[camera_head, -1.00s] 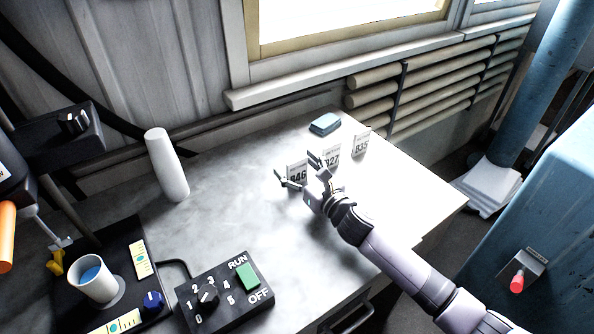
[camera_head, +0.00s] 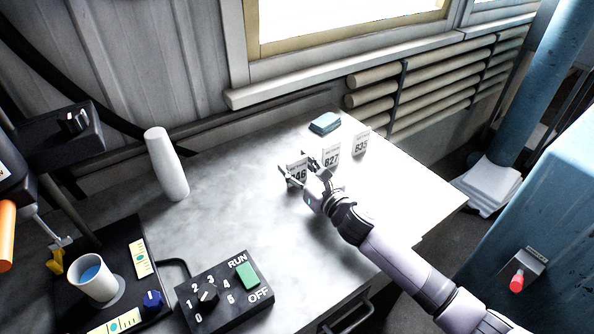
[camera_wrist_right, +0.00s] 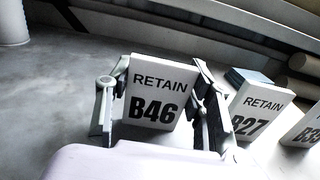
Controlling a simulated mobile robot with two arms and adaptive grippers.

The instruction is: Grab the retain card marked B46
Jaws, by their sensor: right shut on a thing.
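The retain card marked B46 (camera_wrist_right: 157,97) stands upright on the bench, a white card with dark print. It also shows in the head view (camera_head: 297,169), partly hidden by my right gripper (camera_head: 299,170). In the wrist view my right gripper (camera_wrist_right: 160,102) has one finger against each side edge of the B46 card and is shut on it. My left gripper is not in view.
The B27 card (camera_head: 331,156) stands close to the right of B46, and the B35 card (camera_head: 361,143) is farther right. A blue block (camera_head: 325,123) lies behind them. A white cylinder (camera_head: 167,165) and a control box (camera_head: 226,291) are to the left.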

